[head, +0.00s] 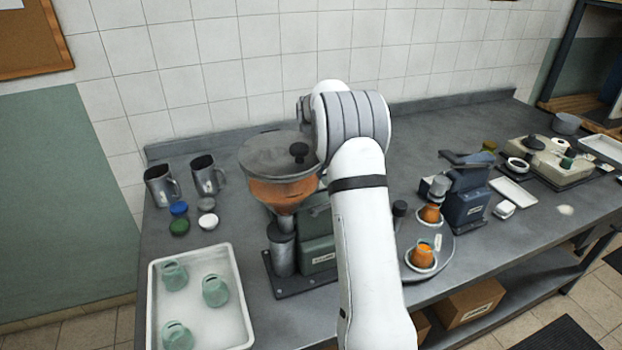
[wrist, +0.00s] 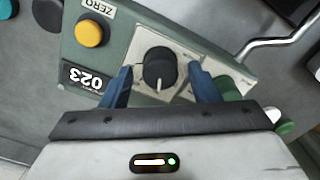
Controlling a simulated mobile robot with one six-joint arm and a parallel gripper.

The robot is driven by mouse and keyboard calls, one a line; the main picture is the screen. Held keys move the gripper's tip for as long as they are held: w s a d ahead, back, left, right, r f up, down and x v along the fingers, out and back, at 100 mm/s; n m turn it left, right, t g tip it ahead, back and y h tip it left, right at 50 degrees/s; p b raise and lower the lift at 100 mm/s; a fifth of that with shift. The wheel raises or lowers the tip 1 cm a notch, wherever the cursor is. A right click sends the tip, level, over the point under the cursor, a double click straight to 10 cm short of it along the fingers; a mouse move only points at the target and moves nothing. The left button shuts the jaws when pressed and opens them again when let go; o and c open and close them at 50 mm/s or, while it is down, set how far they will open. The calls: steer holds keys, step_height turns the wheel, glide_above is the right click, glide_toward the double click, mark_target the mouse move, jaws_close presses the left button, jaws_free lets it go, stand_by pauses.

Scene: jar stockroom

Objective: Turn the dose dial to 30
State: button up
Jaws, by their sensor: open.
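The black dose dial (wrist: 158,68) is on a pale plate on the green filling machine (wrist: 125,45). Its white pointer line points towards the bottom of the wrist view. The small dark display (wrist: 85,78) beside it appears upside down and seems to read 023. My gripper (wrist: 160,72) is open, with one blue finger on each side of the dial and a visible gap on both sides. In the head view the machine (head: 318,240) stands under a hopper (head: 280,165) of orange powder; my arm hides the dial and gripper there.
Beside the dial are a yellow button (wrist: 90,33) near a ZERO label and a green button (wrist: 236,86). A white tray (head: 238,300) with green jars lies left of the machine. A turntable (head: 438,244) with orange-filled jars and a blue capping machine (head: 468,190) stand right.

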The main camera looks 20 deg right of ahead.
step_height(320, 180, up, 7)
steer(key=shift+r, duration=0.1)
stand_by(0.6)
